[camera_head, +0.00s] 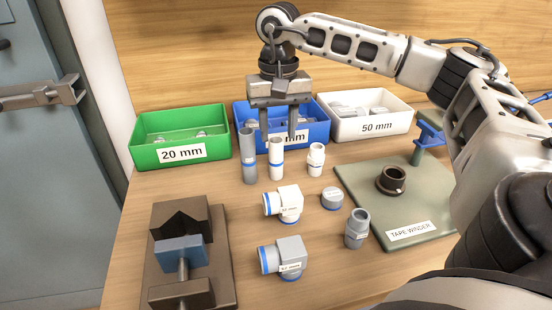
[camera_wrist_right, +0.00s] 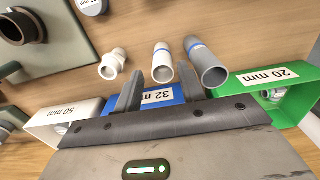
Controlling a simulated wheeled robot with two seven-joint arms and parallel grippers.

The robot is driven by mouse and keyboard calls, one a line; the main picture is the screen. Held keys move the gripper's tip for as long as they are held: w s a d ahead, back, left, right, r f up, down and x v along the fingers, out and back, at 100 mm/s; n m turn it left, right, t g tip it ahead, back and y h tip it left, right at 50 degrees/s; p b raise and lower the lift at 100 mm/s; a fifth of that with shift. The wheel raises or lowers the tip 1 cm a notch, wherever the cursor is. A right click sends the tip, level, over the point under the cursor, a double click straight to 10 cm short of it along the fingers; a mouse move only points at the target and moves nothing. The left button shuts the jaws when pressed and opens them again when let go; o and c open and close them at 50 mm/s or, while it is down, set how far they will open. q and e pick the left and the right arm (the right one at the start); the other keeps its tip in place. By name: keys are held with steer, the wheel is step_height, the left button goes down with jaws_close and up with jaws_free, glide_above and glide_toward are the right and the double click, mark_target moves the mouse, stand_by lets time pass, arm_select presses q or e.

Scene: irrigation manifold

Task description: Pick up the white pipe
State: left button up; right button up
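The white pipe (camera_head: 276,158) stands upright on the wooden table, a slim tube with a blue band near its top, between a grey pipe (camera_head: 248,157) and a short white fitting (camera_head: 316,159). In the right wrist view the white pipe (camera_wrist_right: 162,64) shows just beyond the fingers. My right gripper (camera_head: 278,127) points down above the white pipe, its two fingers apart with nothing held between them. It also shows in the right wrist view (camera_wrist_right: 160,75). My left gripper is not in view.
Green 20 mm (camera_head: 148,148), blue 32 mm (camera_head: 315,130) and white 50 mm (camera_head: 345,135) bins line the back. Elbow fittings (camera_head: 290,200) (camera_head: 290,252), a grey cap (camera_head: 332,197) and a grey fitting (camera_head: 357,230) stand in front. A clamp block (camera_head: 222,250) is left, a tape winder board (camera_head: 360,190) right.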

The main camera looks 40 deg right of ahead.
mark_target(276, 140)
steer(key=f, duration=0.3)
steer(key=w+f, duration=0.1)
steer(key=f, duration=0.1)
steer(key=shift+d+f, duration=0.1)
steer(key=shift+d, duration=0.15)
steer(key=shift+c, duration=0.3)
steer(key=c, duration=0.7)
